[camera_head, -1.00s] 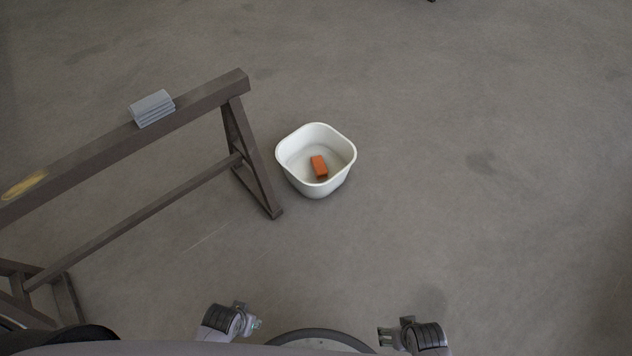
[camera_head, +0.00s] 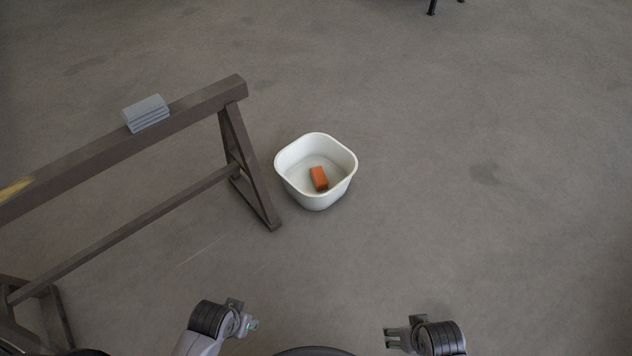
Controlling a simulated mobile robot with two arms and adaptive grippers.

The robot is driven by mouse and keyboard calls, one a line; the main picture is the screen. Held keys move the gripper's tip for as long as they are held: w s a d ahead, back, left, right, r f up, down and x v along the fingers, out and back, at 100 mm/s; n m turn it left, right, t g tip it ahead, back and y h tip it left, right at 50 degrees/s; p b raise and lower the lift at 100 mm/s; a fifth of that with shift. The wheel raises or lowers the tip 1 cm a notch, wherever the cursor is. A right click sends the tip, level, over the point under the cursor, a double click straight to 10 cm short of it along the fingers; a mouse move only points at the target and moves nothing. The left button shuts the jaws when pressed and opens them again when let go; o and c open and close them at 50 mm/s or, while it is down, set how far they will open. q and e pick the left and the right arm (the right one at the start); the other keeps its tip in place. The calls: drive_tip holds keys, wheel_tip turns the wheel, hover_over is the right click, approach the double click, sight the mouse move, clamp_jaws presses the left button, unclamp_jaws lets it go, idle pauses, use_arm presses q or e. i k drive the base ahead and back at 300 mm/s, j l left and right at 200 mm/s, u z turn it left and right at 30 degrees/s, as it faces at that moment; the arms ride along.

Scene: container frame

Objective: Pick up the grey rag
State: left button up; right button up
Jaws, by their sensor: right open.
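The grey rag (camera_head: 146,113) lies folded over the top beam of a dark brown wooden trestle (camera_head: 196,103), left of the picture's middle. My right gripper (camera_head: 390,338) is at the bottom, right of centre, open and empty, far from the rag. My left gripper (camera_head: 250,324) is at the bottom, left of centre, also well short of the rag. It is small and partly hidden by its own wrist, so its jaws cannot be made out.
A white tub (camera_head: 316,203) stands on the floor just right of the trestle's leg, with an orange block (camera_head: 319,178) inside. Dark legs of something (camera_head: 432,8) show at the top edge. The concrete floor at the right is clear.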

sight(137, 117)
drive_tip(key=u, duration=1.55)
drive_tip(key=i+l+u, duration=0.2)
drive_tip(key=l, duration=0.15)
drive_tip(key=i+l+u, duration=0.2)
drive_tip(key=l, duration=0.2)
drive_tip(key=k+j, duration=0.05)
drive_tip(key=k, duration=0.05)
